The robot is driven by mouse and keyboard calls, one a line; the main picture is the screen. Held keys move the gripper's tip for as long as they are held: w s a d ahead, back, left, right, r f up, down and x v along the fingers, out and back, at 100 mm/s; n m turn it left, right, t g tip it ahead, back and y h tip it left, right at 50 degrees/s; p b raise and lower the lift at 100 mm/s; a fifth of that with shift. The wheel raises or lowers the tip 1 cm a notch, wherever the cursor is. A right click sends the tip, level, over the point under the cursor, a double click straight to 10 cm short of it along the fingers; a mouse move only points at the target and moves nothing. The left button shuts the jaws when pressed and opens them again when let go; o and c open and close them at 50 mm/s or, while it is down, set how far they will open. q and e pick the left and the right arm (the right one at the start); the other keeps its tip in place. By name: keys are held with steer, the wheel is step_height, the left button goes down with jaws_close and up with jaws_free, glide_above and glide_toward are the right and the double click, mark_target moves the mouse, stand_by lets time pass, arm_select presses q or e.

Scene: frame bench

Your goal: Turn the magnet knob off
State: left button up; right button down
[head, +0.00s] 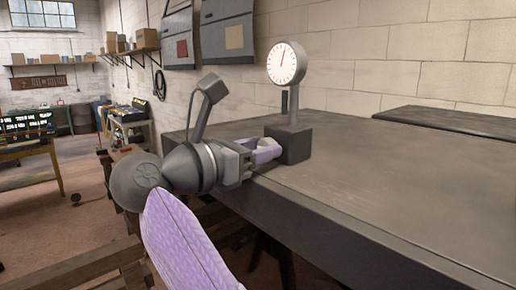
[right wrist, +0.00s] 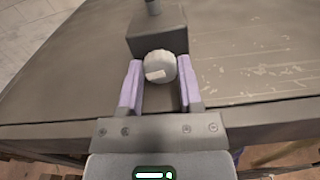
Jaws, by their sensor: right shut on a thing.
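The magnet knob (right wrist: 161,66) is a round, pale knob with a raised light pointer, on the near face of a dark block (head: 290,144). The block stands on the bench near its left edge and also shows in the right wrist view (right wrist: 157,36). It carries a post with a round white dial gauge (head: 286,63). My right gripper (head: 265,150) reaches the block from the left. Its lilac fingers lie on either side of the knob and are shut on it. In the head view the fingers partly hide the knob. My left gripper is not in view.
The grey bench top (head: 370,165) is bare to the right of the block, with scratches. A dark slab (head: 450,123) lies at the back right by the brick wall. The bench's front edge runs below my right gripper. Another workbench (head: 25,150) stands far left.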

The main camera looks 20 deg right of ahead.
steer(key=n, duration=0.3)
steer(key=shift+n+p, duration=0.55)
steer(key=shift+n, duration=0.55)
steer(key=shift+c, duration=1.3)
jaws_free()
steer(key=p+v, duration=0.2)
steer(key=v, duration=0.8)
